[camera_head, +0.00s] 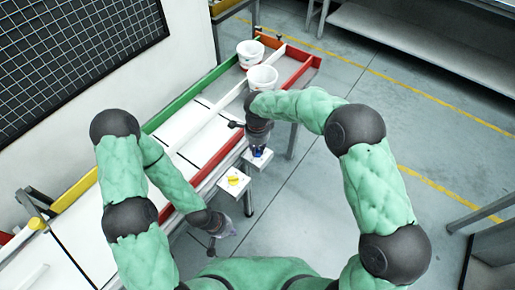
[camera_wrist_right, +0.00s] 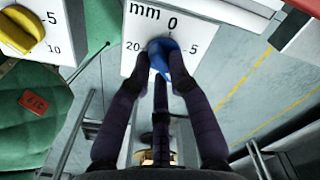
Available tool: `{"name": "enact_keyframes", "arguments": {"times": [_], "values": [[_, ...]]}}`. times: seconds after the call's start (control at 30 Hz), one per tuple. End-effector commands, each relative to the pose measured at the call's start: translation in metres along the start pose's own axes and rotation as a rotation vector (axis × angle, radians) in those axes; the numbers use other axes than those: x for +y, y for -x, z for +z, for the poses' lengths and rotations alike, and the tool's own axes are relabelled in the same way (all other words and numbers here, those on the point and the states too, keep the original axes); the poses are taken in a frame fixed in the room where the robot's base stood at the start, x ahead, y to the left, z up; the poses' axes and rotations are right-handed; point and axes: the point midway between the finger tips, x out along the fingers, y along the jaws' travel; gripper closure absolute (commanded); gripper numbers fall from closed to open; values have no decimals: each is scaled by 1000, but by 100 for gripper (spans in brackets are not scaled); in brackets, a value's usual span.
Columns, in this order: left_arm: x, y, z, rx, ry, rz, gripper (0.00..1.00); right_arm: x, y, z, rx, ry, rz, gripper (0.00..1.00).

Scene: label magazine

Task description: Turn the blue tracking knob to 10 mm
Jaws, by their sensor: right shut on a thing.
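The blue tracking knob (camera_head: 258,153) sits on a white plate (camera_head: 262,162) at the conveyor's near side. In the right wrist view the blue knob (camera_wrist_right: 172,58) is on a plate marked "mm", with 0 at the top, 5 at right and 20 at left. The 10 mark is hidden behind the fingers, and I cannot tell the knob's exact setting. My right gripper (camera_wrist_right: 160,78) has its dark fingers around the knob and is shut on it. My left gripper (camera_head: 226,232) hangs low near my body, away from the knobs; its opening is unclear.
A yellow knob (camera_head: 234,181) on its own white plate stands nearby. White buckets (camera_head: 262,78) stand at the far end of the conveyor, behind red and green rails. Open floor (camera_head: 320,185) lies to the right.

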Motion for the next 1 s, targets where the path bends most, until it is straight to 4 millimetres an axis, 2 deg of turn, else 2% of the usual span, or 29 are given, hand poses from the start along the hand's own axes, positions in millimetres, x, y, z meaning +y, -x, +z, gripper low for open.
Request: {"name": "enact_keyframes", "arguments": {"times": [0.43, 0.47, 0.53, 0.87, 1.0], "values": [[0, 0, 0, 0, 0, 0, 100, 0, 0, 0, -1, -10, -2, 100], [0, 0, 0, 0, 0, 0, 100, -1, 0, 0, -1, -10, -2, 77], [0, 0, 0, 0, 0, 0, 100, 0, 0, 0, -1, -10, -2, 58], [0, 0, 0, 0, 0, 0, 100, 0, 1, 0, 0, -9, -1, 56], [0, 0, 0, 0, 0, 0, 100, -1, 9, 0, 0, -9, -2, 56]]}}
